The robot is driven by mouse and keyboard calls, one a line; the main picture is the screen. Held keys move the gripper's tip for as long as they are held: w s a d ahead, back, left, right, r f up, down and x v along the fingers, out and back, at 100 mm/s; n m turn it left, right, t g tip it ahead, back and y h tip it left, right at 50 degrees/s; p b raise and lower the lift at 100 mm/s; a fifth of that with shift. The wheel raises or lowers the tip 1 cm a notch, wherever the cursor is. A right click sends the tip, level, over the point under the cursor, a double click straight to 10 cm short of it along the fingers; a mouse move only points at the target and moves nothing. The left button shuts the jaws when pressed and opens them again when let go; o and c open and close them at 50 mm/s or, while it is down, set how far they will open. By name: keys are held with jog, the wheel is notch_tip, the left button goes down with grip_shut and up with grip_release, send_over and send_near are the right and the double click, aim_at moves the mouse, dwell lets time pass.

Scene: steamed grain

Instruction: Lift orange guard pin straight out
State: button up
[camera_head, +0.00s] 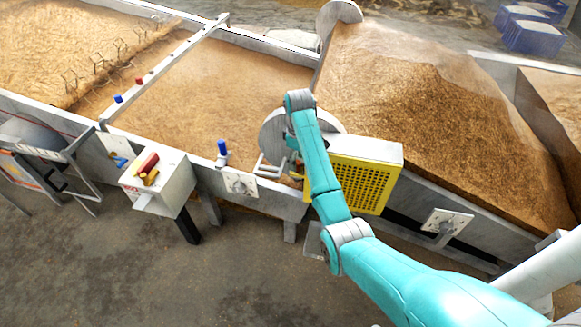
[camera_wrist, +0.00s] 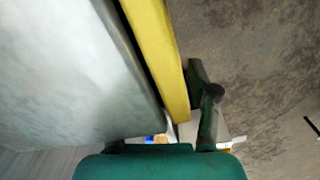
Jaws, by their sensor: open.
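I cannot make out the orange guard pin clearly. A small orange spot (camera_head: 297,176) shows at the left edge of the yellow mesh guard (camera_head: 372,184) in the head view, partly behind my arm. In the wrist view a yellow bar (camera_wrist: 160,60), likely the guard's edge, runs down the middle beside a grey panel. My gripper (camera_wrist: 207,105) is open, with one dark green finger right of the yellow bar. The other finger is not clear. In the head view my arm hides most of my gripper. Nothing is seen between the fingers.
Grain-filled metal troughs stand behind, with a large heap (camera_head: 410,100) at the right. A grey control box (camera_head: 160,183) with a red and yellow part on top stands left. A blue-topped knob (camera_head: 222,150) stands on the trough edge. The floor in front is clear.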

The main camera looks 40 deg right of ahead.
grip_shut()
dwell(0.4)
